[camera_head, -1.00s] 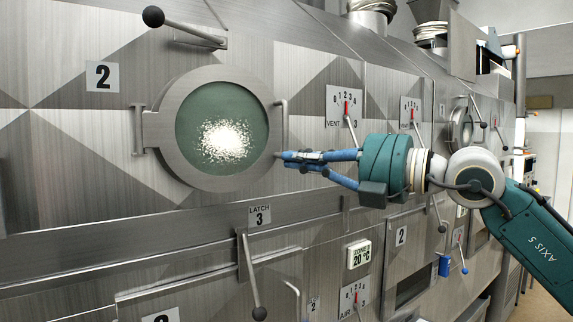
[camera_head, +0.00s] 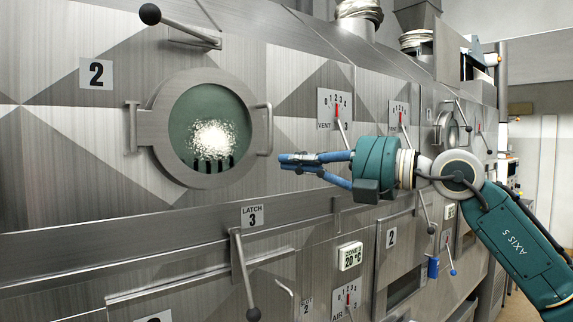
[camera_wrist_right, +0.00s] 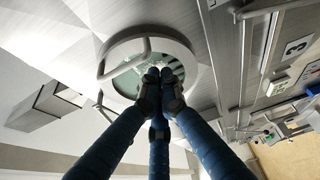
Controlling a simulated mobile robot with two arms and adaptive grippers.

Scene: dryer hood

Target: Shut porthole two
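Porthole two is a round metal frame (camera_head: 170,160) with greenish glass (camera_head: 190,112) and a bright speckled reflection, left of centre in the head view. Its hinge (camera_head: 132,127) is at the left and its bar handle (camera_head: 269,130) at the right. The frame lies close to the panel; I cannot tell whether it is fully flush. My right gripper (camera_head: 285,160) is just right of the handle's lower end, seemingly apart from it. Its blue fingers are together and empty. The right wrist view shows the fingertips (camera_wrist_right: 162,78) in front of the porthole frame (camera_wrist_right: 178,45). My left gripper is not in view.
A "2" label (camera_head: 96,73) and a ball-ended lever (camera_head: 150,14) are near the porthole. Below are a ledge and the latch 3 lever (camera_head: 243,275). A VENT dial (camera_head: 335,108) is to the right. A smaller porthole (camera_head: 446,129) is farther along.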

